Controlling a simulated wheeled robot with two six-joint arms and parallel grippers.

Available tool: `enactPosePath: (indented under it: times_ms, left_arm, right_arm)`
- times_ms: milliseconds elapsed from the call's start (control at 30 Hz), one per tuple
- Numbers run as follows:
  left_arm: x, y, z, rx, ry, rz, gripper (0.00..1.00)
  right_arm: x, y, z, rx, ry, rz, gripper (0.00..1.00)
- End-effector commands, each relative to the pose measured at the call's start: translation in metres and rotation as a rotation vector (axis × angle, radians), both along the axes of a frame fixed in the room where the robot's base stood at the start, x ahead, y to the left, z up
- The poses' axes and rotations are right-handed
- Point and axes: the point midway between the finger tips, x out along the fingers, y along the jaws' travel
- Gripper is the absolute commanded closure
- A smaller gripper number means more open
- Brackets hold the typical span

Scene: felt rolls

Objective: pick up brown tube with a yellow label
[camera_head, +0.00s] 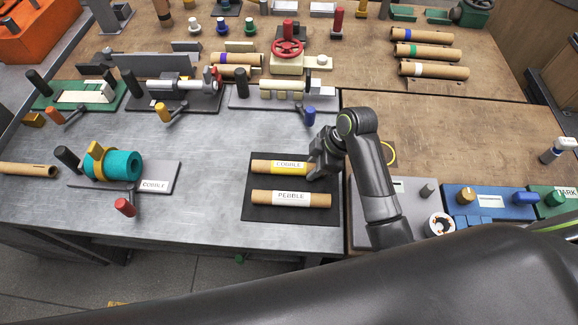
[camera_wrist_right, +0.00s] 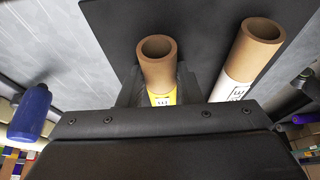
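The brown tube with a yellow label (camera_head: 270,166) lies on the dark mat (camera_head: 257,212), with "COBBLE" on its label. My right gripper (camera_head: 319,168) is down at its right end and hides that end in the head view. In the right wrist view the open end of this tube (camera_wrist_right: 158,62) shows, with a finger close on each side. I cannot tell whether the fingers press on it. A second brown tube with a white "PEBBLE" label (camera_head: 290,198) lies parallel in front and also shows in the right wrist view (camera_wrist_right: 249,55). My left gripper is not in view.
A blue-handled fixture (camera_head: 310,116) stands just behind the mat. A blue block (camera_head: 490,202) and other fixtures stand to the right. A teal roll (camera_head: 122,166) sits on a plate at left. Bare metal table lies between the plate and the mat.

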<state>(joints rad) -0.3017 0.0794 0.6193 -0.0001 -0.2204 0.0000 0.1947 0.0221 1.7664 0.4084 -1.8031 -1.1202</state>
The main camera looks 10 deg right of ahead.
Motion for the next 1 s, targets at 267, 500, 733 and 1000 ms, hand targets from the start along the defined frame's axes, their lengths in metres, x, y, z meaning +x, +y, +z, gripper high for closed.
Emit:
enactPosePath:
  times_ms: [267,500,733,1000]
  left_arm:
    - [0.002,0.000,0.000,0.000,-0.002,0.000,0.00]
    - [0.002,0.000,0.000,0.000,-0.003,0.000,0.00]
    - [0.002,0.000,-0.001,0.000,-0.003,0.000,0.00]
    - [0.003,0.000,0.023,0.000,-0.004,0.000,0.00]
  right_arm:
    - [0.000,0.000,0.000,0.000,0.000,0.000,0.96]
    - [0.001,0.000,0.007,0.000,-0.004,0.001,0.96]
    - [0.002,0.000,0.051,-0.001,-0.009,0.002,0.96]
    - [0.000,0.000,0.095,0.000,0.001,0.000,0.96]
